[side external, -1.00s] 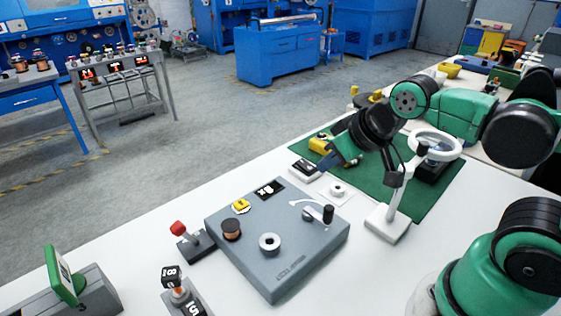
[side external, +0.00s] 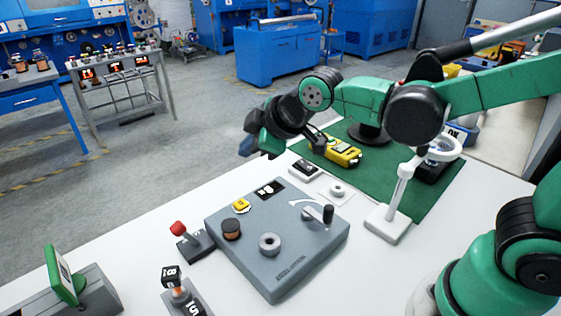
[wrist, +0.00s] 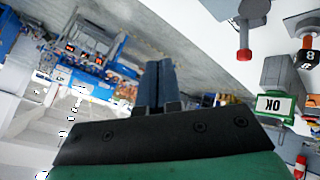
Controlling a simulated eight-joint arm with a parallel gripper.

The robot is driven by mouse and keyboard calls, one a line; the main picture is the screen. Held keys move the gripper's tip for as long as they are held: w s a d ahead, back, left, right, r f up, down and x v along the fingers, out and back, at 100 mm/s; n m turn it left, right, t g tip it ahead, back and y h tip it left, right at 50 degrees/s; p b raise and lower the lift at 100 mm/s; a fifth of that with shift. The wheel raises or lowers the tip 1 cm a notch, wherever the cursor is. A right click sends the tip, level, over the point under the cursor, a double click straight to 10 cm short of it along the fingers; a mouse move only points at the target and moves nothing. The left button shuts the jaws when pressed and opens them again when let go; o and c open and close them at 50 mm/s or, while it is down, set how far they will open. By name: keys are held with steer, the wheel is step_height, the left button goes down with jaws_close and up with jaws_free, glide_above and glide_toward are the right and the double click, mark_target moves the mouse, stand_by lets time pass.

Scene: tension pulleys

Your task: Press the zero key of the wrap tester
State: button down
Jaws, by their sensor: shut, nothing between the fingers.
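A grey box (side external: 300,265), which looks like the wrap tester, stands on the white table. I cannot read the yellow piece's marking or tell which part is the zero key. My gripper (side external: 248,147) is in the air beyond the box's far side, apart from it. In the wrist view its dark fingers (wrist: 155,85) are together and empty.
A red-knobbed lever (side external: 178,229), a black knob marked 8 (side external: 171,275) and a green-framed screen (side external: 60,275) stand to the left. A white magnifier stand (side external: 390,222) and yellow tool (side external: 340,150) are right.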

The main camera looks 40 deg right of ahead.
mark_target(245, 204)
steer(key=shift+w+a+f+n, duration=0.1)
steer(key=shift+w+a+n, duration=0.45)
steer(key=shift+a+n, duration=0.15)
steer(key=shift+f, duration=0.1)
steer(key=shift+f, duration=4.35)
steer(key=shift+f, duration=0.15)
steer(key=shift+f, duration=0.25)
steer(key=shift+f, duration=0.4)
steer(key=shift+r, duration=0.85)
